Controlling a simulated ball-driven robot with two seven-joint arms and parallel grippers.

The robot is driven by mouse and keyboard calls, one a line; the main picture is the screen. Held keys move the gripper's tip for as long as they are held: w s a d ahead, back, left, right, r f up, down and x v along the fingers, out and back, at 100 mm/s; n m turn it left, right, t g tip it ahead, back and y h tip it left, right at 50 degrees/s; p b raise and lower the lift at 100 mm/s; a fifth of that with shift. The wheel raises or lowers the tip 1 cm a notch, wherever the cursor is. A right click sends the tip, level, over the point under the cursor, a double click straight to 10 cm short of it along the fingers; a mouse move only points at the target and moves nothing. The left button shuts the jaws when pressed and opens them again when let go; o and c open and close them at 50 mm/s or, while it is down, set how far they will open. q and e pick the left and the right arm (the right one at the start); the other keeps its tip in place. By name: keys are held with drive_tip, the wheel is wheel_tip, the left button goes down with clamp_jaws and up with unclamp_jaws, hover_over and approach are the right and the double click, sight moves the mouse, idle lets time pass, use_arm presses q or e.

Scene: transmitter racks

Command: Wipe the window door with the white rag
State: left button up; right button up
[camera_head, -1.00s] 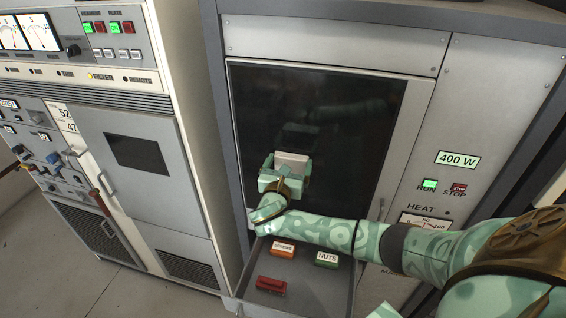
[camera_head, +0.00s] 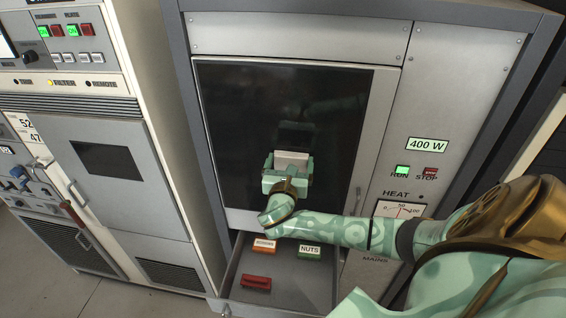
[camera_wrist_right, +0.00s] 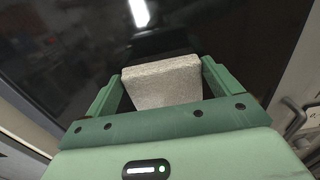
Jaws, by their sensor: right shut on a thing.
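The window door (camera_head: 330,95) is a dark glass pane in a grey frame on the middle cabinet, and it looks closed. My right gripper (camera_head: 289,160) is in front of the lower middle of the glass. It is shut on the white rag (camera_head: 292,157), a pale block-like piece. In the right wrist view the rag (camera_wrist_right: 163,80) sits between the two green fingers, facing the dark glass, with its reflection beyond it. I cannot tell whether the rag touches the glass. My left gripper is not in view.
An open drawer (camera_head: 232,291) below the window holds an orange box (camera_head: 264,246), a green box marked NUTS (camera_head: 310,251) and a red item (camera_head: 256,282). A control panel with a 400 W label (camera_head: 427,145) is right of the window. Another rack (camera_head: 110,150) stands at left.

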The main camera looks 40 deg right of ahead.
sight(276, 159)
drive_tip(key=shift+s+d, duration=0.65)
drive_tip(key=shift+s, duration=0.05)
drive_tip(key=shift+s+d, duration=0.45)
drive_tip(key=shift+s, duration=0.25)
drive_tip(key=shift+w+a+b, duration=0.3)
drive_tip(key=shift+w+a, duration=0.9)
drive_tip(key=shift+w, duration=0.3)
drive_tip(key=shift+w+a+b, duration=0.3)
drive_tip(key=shift+w+a, duration=0.9)
drive_tip(key=shift+w, duration=0.25)
drive_tip(key=shift+w+a+b, duration=0.4)
drive_tip(key=shift+w+a, duration=0.45)
drive_tip(key=shift+w, duration=0.05)
drive_tip(key=shift+w+a, duration=0.35)
drive_tip(key=shift+w, duration=0.1)
drive_tip(key=shift+w+a+f+b, duration=0.1)
drive_tip(key=shift+w+a+b, duration=0.6)
drive_tip(key=shift+w, duration=0.15)
drive_tip(key=shift+w+a, duration=0.4)
drive_tip(key=shift+w, duration=0.15)
